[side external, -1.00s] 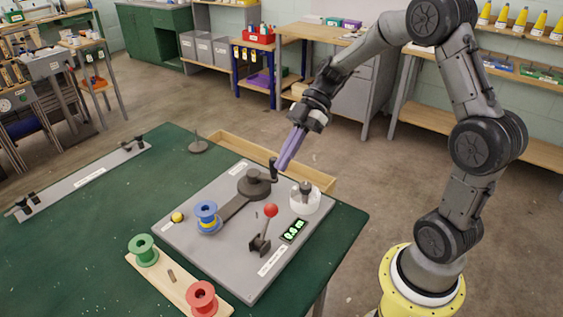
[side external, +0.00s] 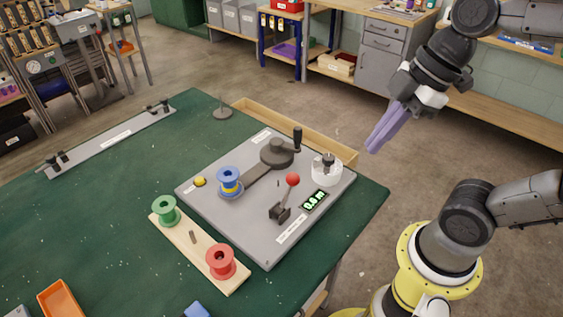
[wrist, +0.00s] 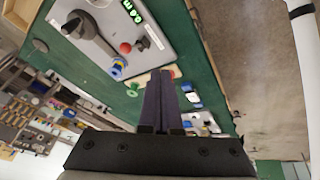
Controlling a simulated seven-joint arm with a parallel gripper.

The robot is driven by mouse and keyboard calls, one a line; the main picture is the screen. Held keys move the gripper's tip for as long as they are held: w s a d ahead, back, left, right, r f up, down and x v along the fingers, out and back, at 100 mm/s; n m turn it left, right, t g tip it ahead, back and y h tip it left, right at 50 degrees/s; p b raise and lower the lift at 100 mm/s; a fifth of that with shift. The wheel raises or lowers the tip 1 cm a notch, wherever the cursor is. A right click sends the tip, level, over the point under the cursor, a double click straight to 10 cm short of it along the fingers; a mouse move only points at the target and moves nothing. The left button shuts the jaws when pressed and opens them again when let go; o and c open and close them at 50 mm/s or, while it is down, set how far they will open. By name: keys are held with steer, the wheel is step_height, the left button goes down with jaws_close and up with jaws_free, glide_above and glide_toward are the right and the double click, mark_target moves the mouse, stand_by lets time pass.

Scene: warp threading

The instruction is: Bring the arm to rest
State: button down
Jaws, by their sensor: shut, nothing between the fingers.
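My gripper (side external: 386,128) is shut and empty, its purple fingers together and pointing down and left. It hangs in the air beyond the right edge of the green table, apart from everything. In the wrist view my gripper (wrist: 163,75) also shows shut, with the table behind it.
A wooden holder (side external: 192,245) bears a green spool (side external: 164,210) and a red spool (side external: 220,262). A long grey bar (side external: 110,141) lies at the table's back left. An orange tray (side external: 65,298) is at the front. Open floor lies right of the table.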

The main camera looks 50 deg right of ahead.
steer(key=shift+s+d+f+m+t+h, duration=0.4)
steer(key=shift+d+m, duration=0.3)
steer(key=shift+m, duration=1.1)
steer(key=shift+s+d+f+m+t+h, duration=0.2)
steer(key=shift+d+f+m+h, duration=0.4)
steer(key=shift+m, duration=1.2)
steer(key=shift+s+d+f+m+t+h, duration=0.1)
steer(key=shift+s+d+m+t+h, duration=0.2)
steer(key=shift+d+m, duration=1.05)
steer(key=shift+a+m, duration=0.45)
steer(key=shift+a, duration=0.05)
